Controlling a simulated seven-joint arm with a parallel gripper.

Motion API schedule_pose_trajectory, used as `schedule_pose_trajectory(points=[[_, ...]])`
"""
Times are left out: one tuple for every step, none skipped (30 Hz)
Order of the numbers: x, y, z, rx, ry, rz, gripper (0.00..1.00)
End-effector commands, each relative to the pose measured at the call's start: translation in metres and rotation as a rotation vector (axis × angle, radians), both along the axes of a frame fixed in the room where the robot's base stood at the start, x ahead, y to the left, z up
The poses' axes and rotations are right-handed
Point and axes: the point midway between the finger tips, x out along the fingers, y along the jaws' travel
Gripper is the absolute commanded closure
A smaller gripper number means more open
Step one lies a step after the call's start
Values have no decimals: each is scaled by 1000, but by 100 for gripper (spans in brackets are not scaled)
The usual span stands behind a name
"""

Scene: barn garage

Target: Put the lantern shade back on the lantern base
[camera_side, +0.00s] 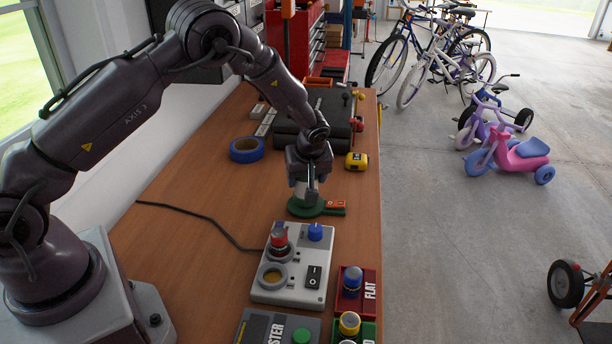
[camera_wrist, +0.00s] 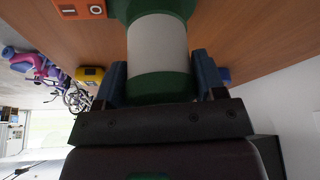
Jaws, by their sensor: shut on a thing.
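The lantern shade is a white cylinder with a green end, large in the wrist view (camera_wrist: 158,45). My gripper (camera_wrist: 160,82) is shut on its green end, with one blue finger on each side. The green lantern base (camera_side: 301,209), with an orange switch block (camera_side: 335,207) beside it, stands on the workbench. In the side view my gripper (camera_side: 306,186) is directly above the base, pointing down, and largely hides the shade. In the wrist view the far end of the white cylinder meets the green base; I cannot tell whether it is seated.
A control box (camera_side: 291,285) with knobs stands in front of the base, with red and green button boxes nearby. Blue tape (camera_side: 246,150), a yellow tape measure (camera_side: 356,161) and a black case (camera_side: 300,133) lie behind. A black cable crosses the left of the bench.

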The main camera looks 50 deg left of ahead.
Motion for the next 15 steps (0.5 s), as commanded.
schedule_pose_trajectory(points=[[0,0,0,1,0,0,62],[0,0,0,1,-1,1,62],[0,0,0,-1,-1,1,62],[0,0,0,-1,-1,1,62],[0,0,0,0,0,1,62],[0,0,0,0,0,1,62],[0,0,0,-1,-1,1,62],[0,0,0,0,0,1,62],[0,0,0,0,0,1,62],[0,0,-1,0,0,1,62],[0,0,-1,0,0,1,62],[0,0,-1,0,0,0,62],[0,0,-2,0,0,0,62],[0,0,-2,0,0,0,62],[0,0,-3,0,0,0,62]])
